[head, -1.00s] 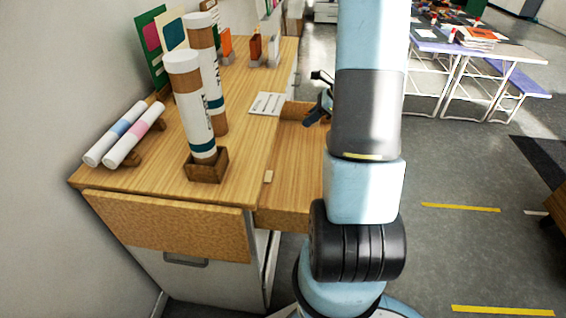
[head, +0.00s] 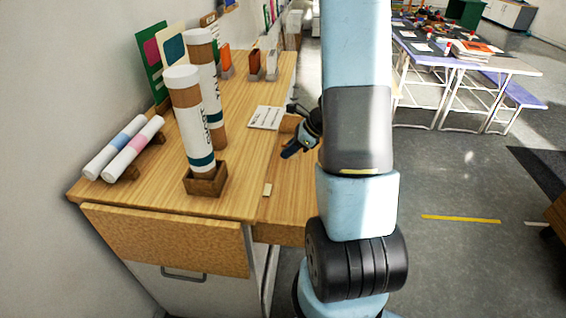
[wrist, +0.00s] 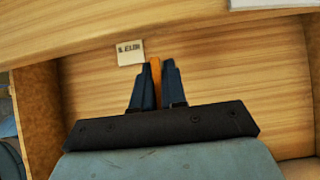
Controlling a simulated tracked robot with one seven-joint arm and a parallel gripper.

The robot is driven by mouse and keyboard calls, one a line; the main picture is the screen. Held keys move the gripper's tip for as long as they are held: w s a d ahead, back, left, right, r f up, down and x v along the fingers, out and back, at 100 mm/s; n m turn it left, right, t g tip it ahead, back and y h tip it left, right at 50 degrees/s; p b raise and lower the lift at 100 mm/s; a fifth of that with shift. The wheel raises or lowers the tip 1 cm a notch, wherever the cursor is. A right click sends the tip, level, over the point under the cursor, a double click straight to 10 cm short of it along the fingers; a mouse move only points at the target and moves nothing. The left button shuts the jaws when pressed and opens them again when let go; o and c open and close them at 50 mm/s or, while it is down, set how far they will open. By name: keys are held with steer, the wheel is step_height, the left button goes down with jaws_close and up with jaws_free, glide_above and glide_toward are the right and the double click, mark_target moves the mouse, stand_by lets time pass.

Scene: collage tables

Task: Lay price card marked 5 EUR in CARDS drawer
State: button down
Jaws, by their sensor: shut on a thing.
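My gripper (head: 287,152) hangs over the open drawer at the worktop's right side. In the wrist view its two dark blue fingers (wrist: 157,82) are shut on a narrow upright orange piece (wrist: 155,76); I cannot tell what it is. A small cream card (wrist: 130,51) with dark, blurred lettering, possibly reading EUR, shows beside the left fingertip at the worktop edge. It appears to be the small cream piece in the head view (head: 267,190), apart from the gripper.
A white printed sheet (head: 267,118) lies on the worktop (head: 245,150). Tall tubes stand in a wooden holder (head: 205,183), with two rolled sheets (head: 125,148) at the left. Small coloured items stand at the back.

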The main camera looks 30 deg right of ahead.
steer(key=w+f, duration=0.4)
steer(key=w+d+f, duration=0.1)
steer(key=w+f, duration=0.1)
steer(key=shift+f, duration=1.75)
steer(key=c, duration=1.2)
jaws_free()
